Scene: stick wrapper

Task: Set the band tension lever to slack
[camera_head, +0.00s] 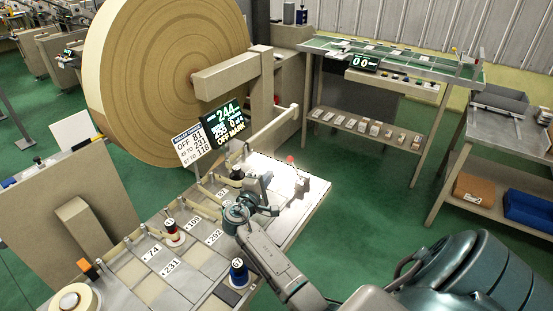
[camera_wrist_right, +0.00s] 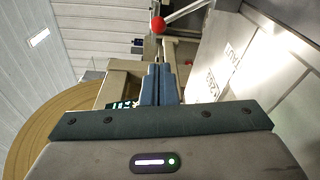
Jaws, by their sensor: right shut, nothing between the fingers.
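The lever with a red ball knob (camera_head: 290,159) stands at the far right end of the machine bed, its rod rising from a small block (camera_head: 301,184). In the right wrist view the red knob (camera_wrist_right: 158,24) lies just beyond my fingertips, with its pale rod running up to the right. A gap seems to show between fingers and knob. My right gripper (camera_head: 275,210) is over the bed, in front of the lever; in the wrist view its blue-grey fingers (camera_wrist_right: 160,68) are together and empty. Whether the lever stands at slack is not readable. My left gripper is out of view.
A large wound roll (camera_head: 165,70) stands behind the bed. A display (camera_head: 224,120) reads 244 and OFF MARK, beside a white number card (camera_head: 191,144). Spools, including a blue one (camera_head: 238,272), and numbered plates cover the bed.

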